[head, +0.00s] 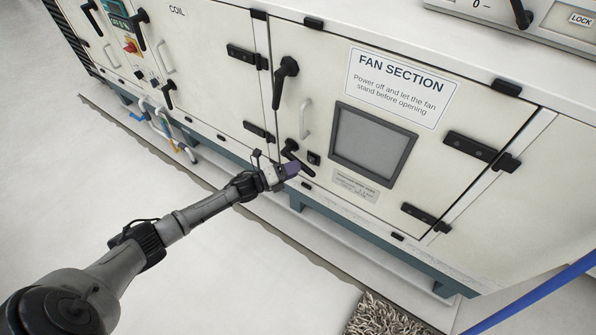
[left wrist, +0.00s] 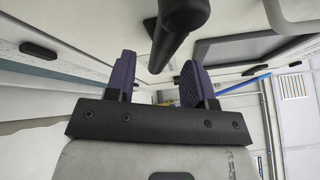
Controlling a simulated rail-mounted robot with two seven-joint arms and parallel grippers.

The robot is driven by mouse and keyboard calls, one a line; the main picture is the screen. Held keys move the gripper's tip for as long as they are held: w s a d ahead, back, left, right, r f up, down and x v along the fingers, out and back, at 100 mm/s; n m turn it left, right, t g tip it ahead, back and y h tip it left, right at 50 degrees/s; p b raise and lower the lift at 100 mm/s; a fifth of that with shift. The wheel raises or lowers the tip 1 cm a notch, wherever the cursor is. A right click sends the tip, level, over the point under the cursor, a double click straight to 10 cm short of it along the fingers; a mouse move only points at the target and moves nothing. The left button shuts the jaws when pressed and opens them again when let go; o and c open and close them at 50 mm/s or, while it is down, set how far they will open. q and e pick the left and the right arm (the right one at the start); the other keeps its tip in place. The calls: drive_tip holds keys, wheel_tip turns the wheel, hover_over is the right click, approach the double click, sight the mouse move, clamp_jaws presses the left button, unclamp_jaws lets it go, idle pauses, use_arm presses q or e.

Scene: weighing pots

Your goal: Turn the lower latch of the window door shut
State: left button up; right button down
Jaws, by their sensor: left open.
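The window door (head: 470,105) is the cream "FAN SECTION" panel with a dark-framed window (head: 372,140); it looks flush with the cabinet. Its black lower latch (head: 290,147) is at the door's lower left, its handle slanting down to the right, partly hidden by my gripper. My left gripper (head: 291,169) is at this latch, with purple fingers open. In the left wrist view the fingers (left wrist: 158,82) are apart with nothing visibly clamped, and a black latch handle (left wrist: 180,25) looms just beyond and above them. Contact cannot be told. My right gripper is not in view.
The upper latch (head: 285,82) hangs downward above, beside a pale grab handle (head: 305,118). Black hinges (head: 470,146) line the door's right side. The "COIL" section (head: 190,50) stands left. A shaggy mat (head: 385,318) lies on the floor, which is otherwise open in front.

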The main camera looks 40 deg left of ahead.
use_arm(q)
drive_tip(key=shift+b+x, duration=0.3)
drive_tip(key=shift+x, duration=0.75)
clamp_jaws()
